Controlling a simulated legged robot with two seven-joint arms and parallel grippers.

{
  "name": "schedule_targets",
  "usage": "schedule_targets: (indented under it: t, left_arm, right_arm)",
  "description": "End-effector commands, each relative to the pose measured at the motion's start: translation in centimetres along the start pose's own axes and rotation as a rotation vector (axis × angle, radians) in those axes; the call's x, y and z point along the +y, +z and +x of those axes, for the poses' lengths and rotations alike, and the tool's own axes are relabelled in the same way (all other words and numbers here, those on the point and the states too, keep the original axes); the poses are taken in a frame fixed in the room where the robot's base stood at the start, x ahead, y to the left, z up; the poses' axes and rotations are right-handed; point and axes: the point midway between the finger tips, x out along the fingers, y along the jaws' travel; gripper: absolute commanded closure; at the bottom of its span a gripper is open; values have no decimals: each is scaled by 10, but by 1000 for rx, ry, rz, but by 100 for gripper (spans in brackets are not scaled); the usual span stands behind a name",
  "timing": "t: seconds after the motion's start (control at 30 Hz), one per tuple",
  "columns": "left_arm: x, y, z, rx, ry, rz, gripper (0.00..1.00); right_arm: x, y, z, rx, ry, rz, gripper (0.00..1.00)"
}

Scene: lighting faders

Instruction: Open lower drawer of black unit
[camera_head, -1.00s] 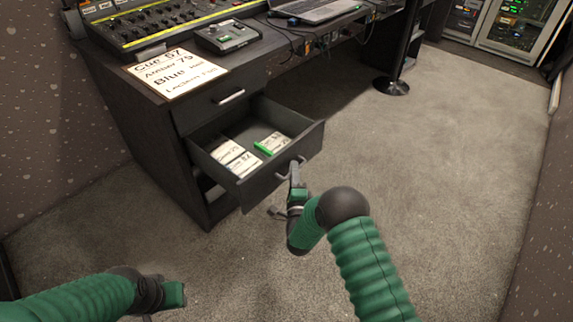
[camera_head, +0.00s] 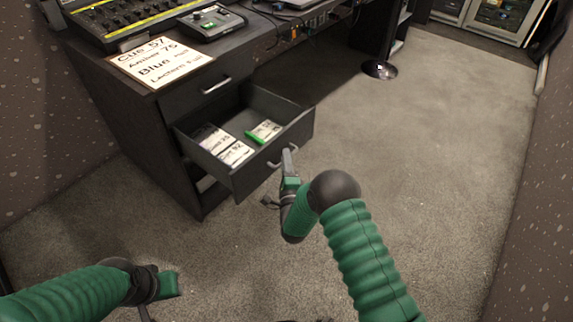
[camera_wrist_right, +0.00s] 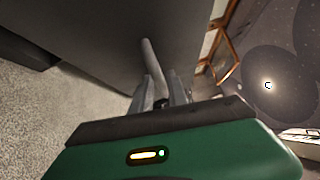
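The black unit (camera_head: 150,130) is a desk pedestal at the left in the head view. Its lower drawer (camera_head: 278,152) is pulled well out, with white labelled cases and one green-edged case inside. My right gripper (camera_head: 288,158) is at the handle (camera_head: 273,166) on the drawer's front. In the right wrist view the pale handle (camera_wrist_right: 152,62) runs down between the two fingers of the right gripper (camera_wrist_right: 161,92), which look closed around it. Exact finger contact is hard to see. My left gripper (camera_head: 168,284) is low at the left, away from the unit; its fingers are unclear.
The upper drawer (camera_head: 214,86) is shut. A handwritten cue sheet (camera_head: 160,64), a mixing console (camera_head: 120,18) and a small control box (camera_head: 211,22) are on the desktop. A round black stand base (camera_head: 379,69) is on the floor. The carpet (camera_head: 440,150) to the right is clear.

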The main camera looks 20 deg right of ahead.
Motion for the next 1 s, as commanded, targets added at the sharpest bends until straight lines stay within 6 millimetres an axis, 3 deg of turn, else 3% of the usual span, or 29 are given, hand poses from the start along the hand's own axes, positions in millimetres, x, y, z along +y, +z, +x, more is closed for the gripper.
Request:
schedule_targets:
  t: [0.17,0.6,0.8,1.0]
  left_arm:
    - [0,-4,-15,0,0,0,64]
    - [0,-14,-58,0,0,0,64]
    - [0,-15,-64,0,0,0,64]
    - [0,-15,-65,0,0,0,64]
  right_arm:
    - [-3,0,-24,0,6,-1,80]
    - [1,4,-148,-8,14,-3,80]
    - [4,2,-165,-6,14,-4,80]
    - [2,0,-168,-2,3,0,80]
